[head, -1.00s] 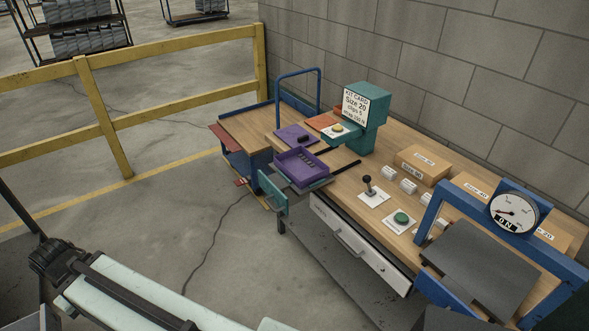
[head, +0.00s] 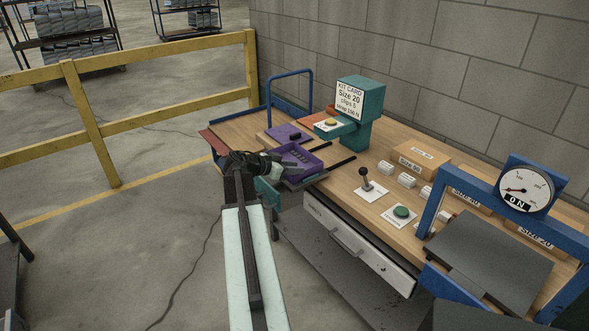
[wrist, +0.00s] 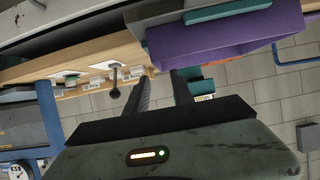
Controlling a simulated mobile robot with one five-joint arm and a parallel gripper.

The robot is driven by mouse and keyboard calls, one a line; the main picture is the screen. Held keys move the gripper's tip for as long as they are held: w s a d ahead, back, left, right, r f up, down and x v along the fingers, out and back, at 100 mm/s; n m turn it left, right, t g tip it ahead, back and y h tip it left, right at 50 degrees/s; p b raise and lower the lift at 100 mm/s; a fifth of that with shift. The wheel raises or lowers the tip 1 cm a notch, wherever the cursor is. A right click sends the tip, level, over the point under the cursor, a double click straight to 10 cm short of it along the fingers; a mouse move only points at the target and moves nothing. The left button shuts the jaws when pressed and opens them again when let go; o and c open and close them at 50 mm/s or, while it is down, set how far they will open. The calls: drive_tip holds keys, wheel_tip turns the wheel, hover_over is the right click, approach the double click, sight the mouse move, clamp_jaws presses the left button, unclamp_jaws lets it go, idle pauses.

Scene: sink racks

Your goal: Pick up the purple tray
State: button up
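The purple tray (head: 314,162), an open box, sits at the left end of the workbench. It also shows in the wrist view (wrist: 225,35) as a large purple side, up and right of my fingertips. My gripper (head: 277,163) is at the tray's left side in the head view and covers part of it. In the wrist view my gripper (wrist: 160,76) has its two dark fingers apart with nothing between them. I cannot tell whether a finger touches the tray.
A purple plate with a black knob (head: 287,134) lies behind the tray. A teal kit-card stand (head: 362,110), a joystick (head: 366,178), a green button (head: 401,211) and a blue gauge frame (head: 522,190) stand to the right. A yellow railing (head: 150,122) runs at left.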

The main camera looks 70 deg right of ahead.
sight(309, 170)
drive_tip(key=b+x, duration=0.1)
drive_tip(key=x, duration=0.1)
drive_tip(key=b+x, duration=0.1)
drive_tip(key=x, duration=0.2)
drive_tip(key=b+x, duration=0.2)
drive_tip(key=shift+s+d+f, duration=0.15)
drive_tip(key=shift+s+f, duration=0.1)
drive_tip(key=shift+f, duration=0.2)
drive_tip(key=shift+r, duration=0.15)
clamp_jaws()
idle(0.9)
